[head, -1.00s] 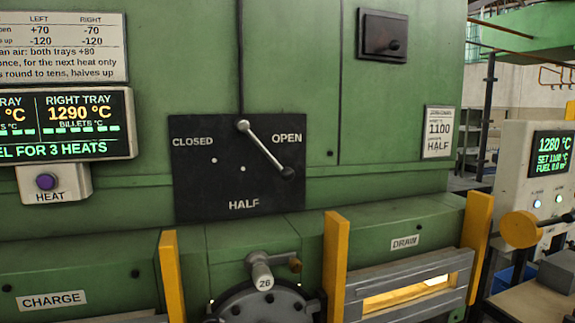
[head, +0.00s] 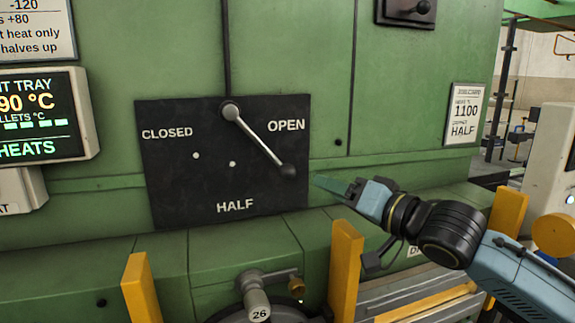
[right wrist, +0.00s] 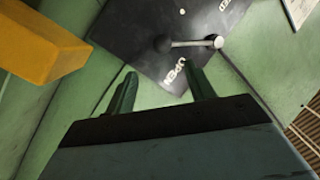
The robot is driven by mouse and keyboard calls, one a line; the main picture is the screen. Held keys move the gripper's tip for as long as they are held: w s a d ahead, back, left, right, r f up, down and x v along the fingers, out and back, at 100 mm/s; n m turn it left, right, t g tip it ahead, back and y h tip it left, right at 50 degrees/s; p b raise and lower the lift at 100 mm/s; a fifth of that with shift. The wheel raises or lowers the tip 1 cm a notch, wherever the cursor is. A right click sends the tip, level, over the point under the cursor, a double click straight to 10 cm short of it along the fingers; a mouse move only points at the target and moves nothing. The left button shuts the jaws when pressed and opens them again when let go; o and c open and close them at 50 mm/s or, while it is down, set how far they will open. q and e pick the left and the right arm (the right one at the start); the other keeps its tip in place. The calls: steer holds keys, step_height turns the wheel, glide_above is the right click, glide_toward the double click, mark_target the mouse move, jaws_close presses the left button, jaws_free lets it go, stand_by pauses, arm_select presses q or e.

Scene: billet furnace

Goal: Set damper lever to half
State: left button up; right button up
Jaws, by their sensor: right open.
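The damper lever (head: 259,138) is a silver rod on a black plate (head: 180,190) marked CLOSED, HALF and OPEN. It pivots at the top and slants down to the right, its dark knob (head: 288,171) below the word OPEN. My right gripper (head: 318,181) is just right of the knob, apart from it, pointing left. In the right wrist view its two green fingers (right wrist: 160,85) stand apart and empty, with the lever knob (right wrist: 163,43) beyond them. My left gripper is not in view.
Yellow posts (head: 345,270) stand below the plate, with a handle marked 26 (head: 257,300) between them. A card (head: 465,115) on the right reads 1100 and HALF. A display (head: 45,117) is at left. The space before the plate is clear.

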mark_target(293, 176)
steer(key=x, duration=0.2)
steer(key=p+x, duration=0.1)
steer(key=x, duration=0.3)
steer(key=shift+s+a+r+p, duration=0.2)
steer(key=shift+a+r+p, duration=0.05)
steer(key=shift+r+p, duration=0.05)
steer(key=p+x, duration=0.1)
steer(key=x, duration=0.5)
steer(key=shift+d+f, duration=0.1)
steer(key=shift+f, duration=0.05)
steer(key=shift+w+a, duration=0.25)
steer(key=shift+w, duration=0.1)
steer(key=shift+c, duration=0.4)
jaws_close()
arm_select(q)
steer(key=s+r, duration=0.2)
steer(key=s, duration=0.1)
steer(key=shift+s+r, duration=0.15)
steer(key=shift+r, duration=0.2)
arm_select(e)
steer(key=shift+a+f, duration=0.1)
steer(key=shift+f, duration=0.05)
